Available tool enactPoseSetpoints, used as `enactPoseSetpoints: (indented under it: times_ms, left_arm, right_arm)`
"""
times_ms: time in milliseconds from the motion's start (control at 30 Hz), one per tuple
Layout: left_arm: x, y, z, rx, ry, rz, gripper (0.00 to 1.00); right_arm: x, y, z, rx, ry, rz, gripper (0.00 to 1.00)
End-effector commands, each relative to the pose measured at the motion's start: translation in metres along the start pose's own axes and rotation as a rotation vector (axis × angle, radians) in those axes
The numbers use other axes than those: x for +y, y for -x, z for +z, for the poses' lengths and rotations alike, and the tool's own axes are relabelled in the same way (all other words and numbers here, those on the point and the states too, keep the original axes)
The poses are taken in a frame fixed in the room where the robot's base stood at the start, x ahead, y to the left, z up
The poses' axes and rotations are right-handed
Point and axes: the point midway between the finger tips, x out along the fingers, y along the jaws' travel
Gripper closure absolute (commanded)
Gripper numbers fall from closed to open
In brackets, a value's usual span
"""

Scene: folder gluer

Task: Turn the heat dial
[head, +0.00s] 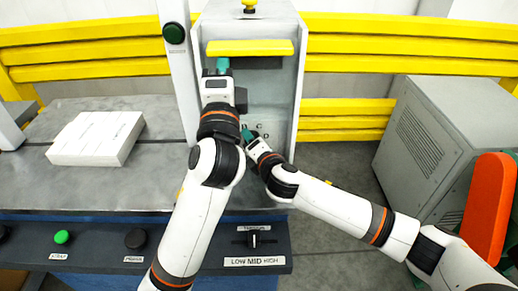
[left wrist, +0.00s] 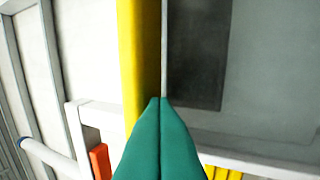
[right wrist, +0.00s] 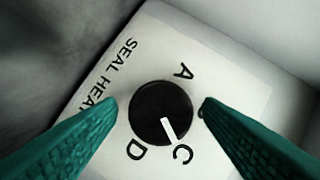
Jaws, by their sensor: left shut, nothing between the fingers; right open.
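The heat dial (right wrist: 150,105) is a round black knob with a white pointer on a pale plate (right wrist: 95,75) marked "SEAL HEAT". The letters A, C and D show around it, and the pointer aims close to C. My right gripper (right wrist: 158,108) is open, with one green finger on each side of the dial; I cannot tell if they touch it. In the head view the right gripper (head: 248,134) reaches into the grey machine housing. My left gripper (head: 222,66) is shut and empty by the yellow bar (head: 255,48), and its fingertips also show in the left wrist view (left wrist: 160,100).
A white stack (head: 97,137) lies on the grey table at left. A front panel (head: 205,243) carries green and black buttons and a "LOW MID HIGH" switch (head: 253,239). A grey cabinet (head: 430,140) and an orange panel (head: 490,205) stand at right. Yellow rails run behind.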

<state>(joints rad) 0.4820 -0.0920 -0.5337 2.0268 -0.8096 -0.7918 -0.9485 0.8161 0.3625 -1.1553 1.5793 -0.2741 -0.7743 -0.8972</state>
Motion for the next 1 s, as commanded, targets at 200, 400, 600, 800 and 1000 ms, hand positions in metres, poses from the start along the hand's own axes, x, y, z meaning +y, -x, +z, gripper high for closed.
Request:
enactPoseSetpoints:
  times_ms: [200,400,600,800,1000]
  left_arm:
    - [0.001,0.0,0.0,0.0,0.0,0.003,1.0]
    - [0.001,0.0,0.0,0.0,0.0,0.003,1.0]
    - [0.001,0.0,0.0,0.0,0.0,0.003,1.0]
    - [0.002,0.0,0.0,0.0,0.001,0.003,1.0]
    - [0.002,0.0,0.0,0.0,0.001,0.003,1.0]
  right_arm:
    - [0.001,0.027,0.0,-0.001,0.0,0.001,0.39]
    - [0.001,0.067,0.0,-0.002,-0.001,0.0,0.39]
    - [0.002,0.1,0.001,-0.002,0.0,0.002,0.39]
    - [0.001,0.116,0.0,-0.002,0.0,0.003,0.39]
    - [0.001,0.118,0.0,-0.001,0.0,0.002,0.39]
